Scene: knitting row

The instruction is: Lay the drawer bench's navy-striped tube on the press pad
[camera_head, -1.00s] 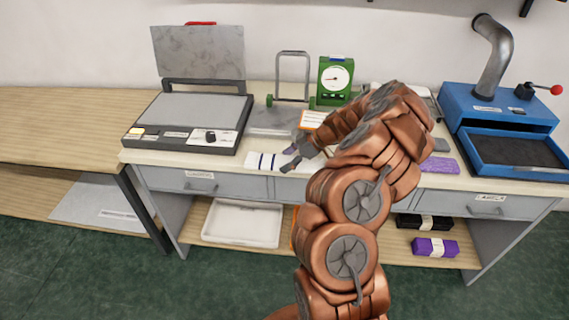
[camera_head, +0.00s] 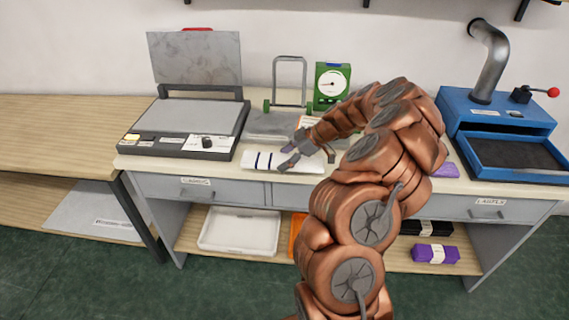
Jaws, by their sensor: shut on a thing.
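The navy-striped tube (camera_head: 257,160) is a flat white piece with dark navy bands near its left end. It lies level at the drawer bench's front edge (camera_head: 215,170), right of the press. My gripper (camera_head: 287,157) reaches over its middle from the right and is shut on it. The fingers and wrist hide part of the tube, and I cannot tell if it is clear of the bench top. The press stands to the left with its lid (camera_head: 196,58) raised. Its grey press pad (camera_head: 196,117) is bare.
A grey metal stand (camera_head: 290,82) and a green dial gauge (camera_head: 331,84) stand behind the gripper. A blue machine (camera_head: 495,120) with a tray is at right. A white bin (camera_head: 240,230) and a purple bundle (camera_head: 435,254) are on the lower shelf. My arm hides the bench's middle right.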

